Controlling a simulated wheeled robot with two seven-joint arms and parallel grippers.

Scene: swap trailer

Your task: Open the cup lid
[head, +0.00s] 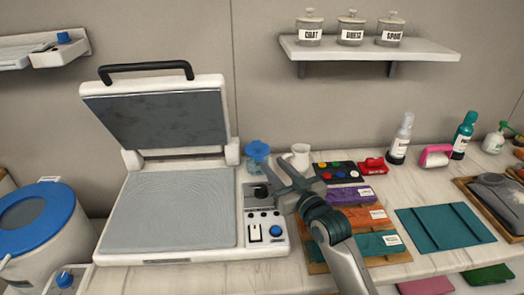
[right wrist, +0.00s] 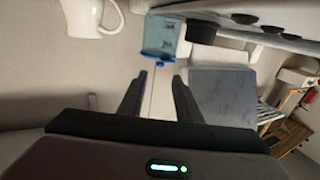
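The cup (head: 258,165) is a small see-through blue vessel with a blue lid (head: 257,148) on top. It stands on the counter just right of the heat press, near the wall. My right gripper (head: 275,165) is open and empty, its fingers pointing toward the cup. In the right wrist view, which looks upside down, the cup (right wrist: 160,36) and its lid (right wrist: 159,63) lie beyond the open fingertips (right wrist: 160,78), with a gap between. The lid sits on the cup. My left gripper is not in view.
The open heat press (head: 170,215) fills the left of the counter. A white mug (head: 299,156) stands close right of the cup. A paint palette (head: 336,171) and coloured folded cloths (head: 360,219) lie further right. A shelf with jars (head: 370,50) hangs above.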

